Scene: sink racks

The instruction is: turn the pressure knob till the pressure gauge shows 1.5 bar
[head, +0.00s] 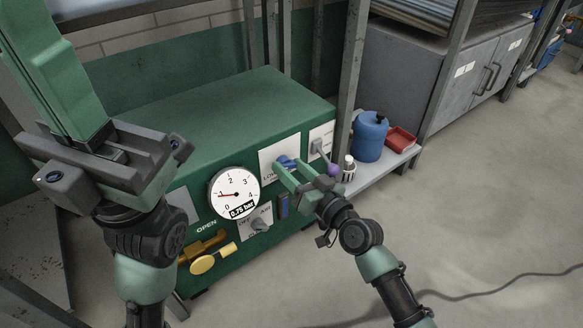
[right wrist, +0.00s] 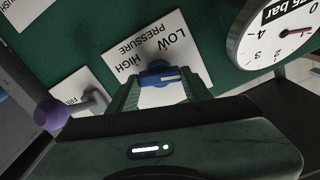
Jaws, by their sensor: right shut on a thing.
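The pressure knob (right wrist: 160,76) is blue and sits on a white plate marked LOW, HIGH and PRESSURE. In the head view the blue knob (head: 286,162) is on the green machine's front. My right gripper (head: 284,172) is shut on it; the right wrist view shows a green finger on each side. The pressure gauge (head: 234,194) is round and white, left of the knob, with a red needle near 1 and a readout of 0.75 bar. It also shows upside down in the right wrist view (right wrist: 280,35). My left gripper (head: 95,165) is raised at the left; its fingertips are not clear.
The green machine (head: 220,115) also has a yellow valve handle (head: 203,262) by the word OPEN, a rotary switch (head: 260,224) and a lever with a purple ball (head: 332,170). A blue canister (head: 369,137) and red tray (head: 401,138) stand on a shelf at right.

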